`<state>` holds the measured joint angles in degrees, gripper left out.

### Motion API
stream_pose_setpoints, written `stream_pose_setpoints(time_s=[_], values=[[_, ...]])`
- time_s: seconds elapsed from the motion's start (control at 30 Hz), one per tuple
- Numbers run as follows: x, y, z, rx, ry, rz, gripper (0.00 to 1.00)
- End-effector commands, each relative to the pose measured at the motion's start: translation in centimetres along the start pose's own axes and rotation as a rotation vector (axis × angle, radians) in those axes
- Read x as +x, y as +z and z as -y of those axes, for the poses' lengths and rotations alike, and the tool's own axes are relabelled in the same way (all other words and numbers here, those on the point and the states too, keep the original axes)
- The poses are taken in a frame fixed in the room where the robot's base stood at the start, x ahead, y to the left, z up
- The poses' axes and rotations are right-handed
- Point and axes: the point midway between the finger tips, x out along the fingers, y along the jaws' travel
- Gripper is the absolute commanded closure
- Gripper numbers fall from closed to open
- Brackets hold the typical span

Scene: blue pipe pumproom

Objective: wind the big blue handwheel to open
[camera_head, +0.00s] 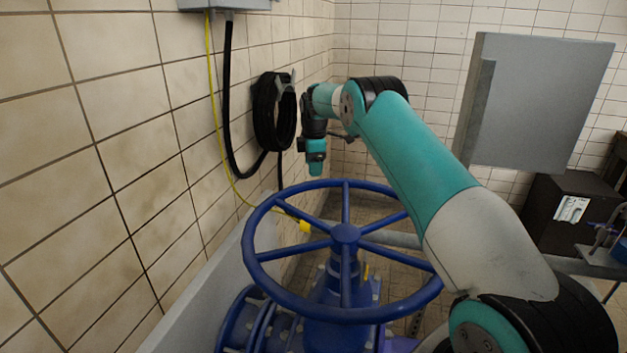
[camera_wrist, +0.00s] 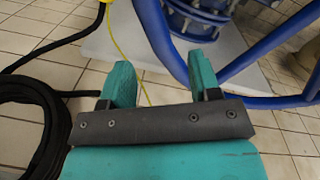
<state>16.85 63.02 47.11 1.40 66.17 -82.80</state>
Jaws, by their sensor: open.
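The big blue handwheel (camera_head: 346,234) lies nearly level on top of a blue valve body (camera_head: 338,290), with several spokes meeting at its hub. My gripper (camera_head: 316,170) points down above the far side of the wheel in the head view, apart from the rim. In the wrist view my gripper (camera_wrist: 162,85) shows two teal fingers spread apart with nothing between them. The wheel's blue rim (camera_wrist: 158,35) passes just beyond the fingers, with a spoke to the right. My arm covers part of the wheel's right side in the head view.
A coiled black hose (camera_head: 268,112) hangs on the left tiled wall, close to my gripper. A yellow cable (camera_head: 215,110) runs down to a yellow connector (camera_head: 305,227) by the wheel. A grey cabinet (camera_head: 535,105) is at the right. Tiled floor (camera_wrist: 40,140) lies below.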

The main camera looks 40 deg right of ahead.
Motion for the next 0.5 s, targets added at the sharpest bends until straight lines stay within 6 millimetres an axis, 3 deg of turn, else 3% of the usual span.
stream_pose_setpoints(time_s=[0.23, 0.5], values=[[4.5, 0.0, 0.0, 0.001, -0.002, 0.0, 0.43], [6.5, 0.0, 0.0, 0.0, 0.001, 0.0, 0.43]])
